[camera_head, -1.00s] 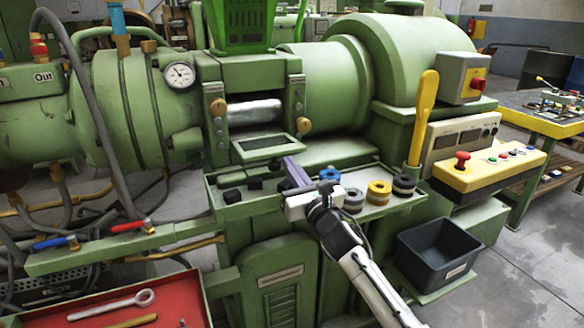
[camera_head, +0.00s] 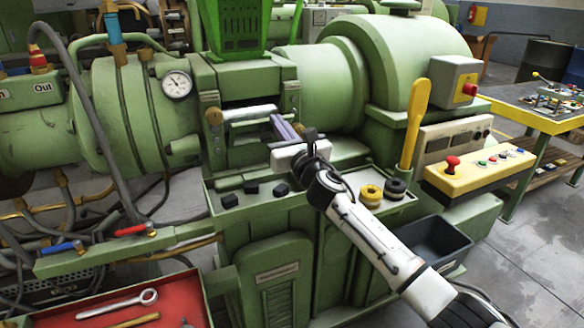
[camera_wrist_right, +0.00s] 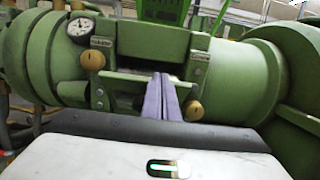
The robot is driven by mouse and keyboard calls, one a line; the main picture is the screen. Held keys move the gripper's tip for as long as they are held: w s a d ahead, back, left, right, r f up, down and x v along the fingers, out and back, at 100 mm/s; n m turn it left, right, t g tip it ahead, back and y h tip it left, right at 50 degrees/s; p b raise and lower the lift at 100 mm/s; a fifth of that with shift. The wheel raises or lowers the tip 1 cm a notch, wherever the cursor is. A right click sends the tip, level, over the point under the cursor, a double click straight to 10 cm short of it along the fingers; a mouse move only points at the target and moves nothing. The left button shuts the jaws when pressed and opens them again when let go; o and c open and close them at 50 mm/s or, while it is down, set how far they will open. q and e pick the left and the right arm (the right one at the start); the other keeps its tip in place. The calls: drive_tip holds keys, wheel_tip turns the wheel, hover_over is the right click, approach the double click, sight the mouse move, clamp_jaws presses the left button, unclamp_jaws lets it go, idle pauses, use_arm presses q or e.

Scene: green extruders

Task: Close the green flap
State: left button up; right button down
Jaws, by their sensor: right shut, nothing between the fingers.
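The green flap (camera_head: 248,140) is on the front of the green extruder, below the opening with the shiny metal roller (camera_head: 250,112). It looks tilted up from lying flat, with a gap still showing above it. My right gripper (camera_head: 278,123) is at the right part of the flap, its purple fingers shut and empty. In the right wrist view the fingers (camera_wrist_right: 166,82) point at the opening and overlap the flap's raised edge (camera_wrist_right: 128,76). I cannot tell whether they touch it. My right gripper hides part of the flap. My left gripper is not in view.
Small black blocks (camera_head: 252,187) and yellow (camera_head: 371,194) and dark rings sit on the ledge below. A yellow lever (camera_head: 414,115) and a control panel (camera_head: 478,172) stand to the right. Brass knobs (camera_wrist_right: 93,60) flank the opening. A red tool tray (camera_head: 105,285) is at lower left.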

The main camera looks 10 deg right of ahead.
drive_tip(key=shift+w+a+r, duration=0.15)
drive_tip(key=shift+w+r, duration=1.05)
drive_tip(key=shift+w, duration=0.05)
idle(0.3)
